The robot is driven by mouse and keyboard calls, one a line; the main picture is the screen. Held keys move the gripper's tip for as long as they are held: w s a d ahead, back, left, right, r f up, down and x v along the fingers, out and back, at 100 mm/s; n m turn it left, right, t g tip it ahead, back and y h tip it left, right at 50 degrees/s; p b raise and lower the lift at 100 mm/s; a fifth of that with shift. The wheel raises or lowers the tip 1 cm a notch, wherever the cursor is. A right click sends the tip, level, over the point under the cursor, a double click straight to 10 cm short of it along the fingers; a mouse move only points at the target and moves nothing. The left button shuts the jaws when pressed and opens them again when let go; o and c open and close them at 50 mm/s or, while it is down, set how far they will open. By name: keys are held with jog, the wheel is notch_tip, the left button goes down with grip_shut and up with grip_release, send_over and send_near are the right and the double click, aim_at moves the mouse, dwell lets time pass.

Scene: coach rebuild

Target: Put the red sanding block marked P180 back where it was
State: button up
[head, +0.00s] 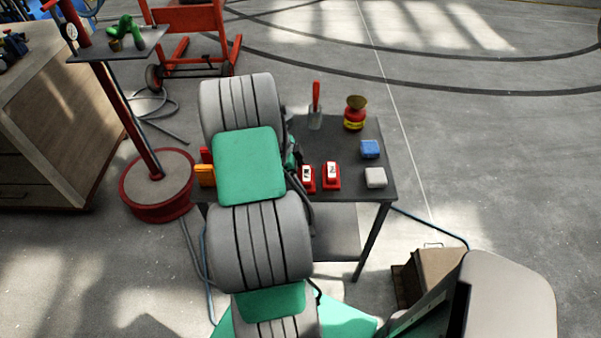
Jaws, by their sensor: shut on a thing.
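Two small red blocks with white labels stand side by side near the front of the dark table: a left red block (307,179) and a right red block (331,176). Their label marks are too small to read, so I cannot tell which is P180. My own grey and green arm reaches across the left part of the table. It hides my gripper and whatever is in it. A bit of another red thing (206,155) shows at the left of my arm, behind an orange block (205,175); its form is mostly hidden.
On the dark table (343,133) are a red-handled scraper (316,105), a red and yellow tin (355,113), a blue block (370,149) and a pale block (376,177). A red-based stand (157,187) is at left. A brown box (437,268) lies on the floor at right.

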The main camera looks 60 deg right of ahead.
jog(key=o, duration=1.1)
jog(key=shift+o, duration=0.2)
jog(key=b+v, duration=0.2)
jog(key=v, duration=0.9)
jog(key=w+a+r+n+t+h, duration=0.1)
jog(key=w+a+r+n+t, duration=0.1)
jog(key=w+a+r+n, duration=0.45)
jog(key=w+a+r+n+t, duration=0.1)
jog(key=w+a+n+t, duration=0.1)
jog(key=w+a+n, duration=0.5)
jog(key=s+a+n+t+y, duration=0.1)
jog(key=s+a+n, duration=0.1)
jog(key=a+n, duration=0.6)
jog(key=s+a+n+t+y, duration=0.2)
jog(key=a+n, duration=0.7)
jog(key=a, duration=1)
jog(key=shift+s+a+r+t, duration=0.15)
jog(key=shift+s+r+t, duration=0.2)
jog(key=shift+s, duration=0.4)
